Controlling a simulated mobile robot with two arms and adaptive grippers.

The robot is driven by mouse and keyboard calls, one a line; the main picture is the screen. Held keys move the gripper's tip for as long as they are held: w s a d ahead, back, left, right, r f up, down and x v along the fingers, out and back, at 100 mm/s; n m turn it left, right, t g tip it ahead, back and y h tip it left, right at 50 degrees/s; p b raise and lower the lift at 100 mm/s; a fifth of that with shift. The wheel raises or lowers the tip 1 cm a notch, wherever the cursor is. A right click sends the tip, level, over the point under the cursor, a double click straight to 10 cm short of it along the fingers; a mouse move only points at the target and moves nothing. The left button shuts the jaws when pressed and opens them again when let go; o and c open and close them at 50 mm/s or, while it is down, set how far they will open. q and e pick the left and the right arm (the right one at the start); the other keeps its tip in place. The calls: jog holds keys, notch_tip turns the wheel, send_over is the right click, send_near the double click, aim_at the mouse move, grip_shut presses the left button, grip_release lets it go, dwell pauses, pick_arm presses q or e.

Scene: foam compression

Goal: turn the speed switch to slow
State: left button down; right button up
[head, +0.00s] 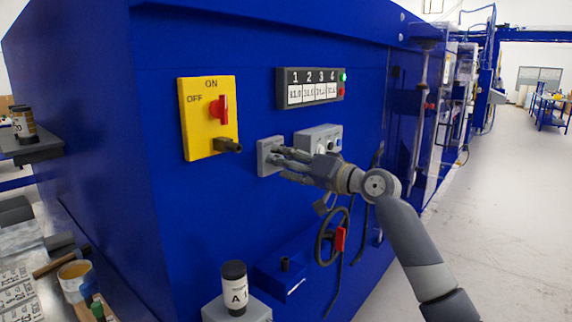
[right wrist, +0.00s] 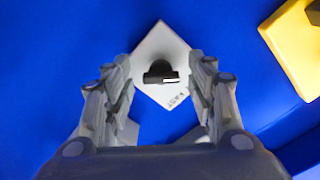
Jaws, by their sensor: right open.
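The speed switch is a black knob (right wrist: 160,73) on a light grey square plate (right wrist: 160,45) on the blue machine wall. In the right wrist view the plate looks like a diamond, and a word that seems to read FAST is near its lower right edge. In the head view the grey plate (head: 265,157) shows, with its knob hidden behind my fingers. My right gripper (head: 282,162) is open in front of the plate. In the right wrist view its two fingers (right wrist: 160,95) stand left and right of the knob, apart from it. My left gripper is not in view.
A yellow ON/OFF panel (head: 195,125) with a red switch is left of the plate. A grey box with buttons (head: 318,135) is close on the right. A numbered display (head: 310,88) is above.

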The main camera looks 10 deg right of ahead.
jog(key=v, duration=1.2)
jog(key=shift+w+f, duration=0.1)
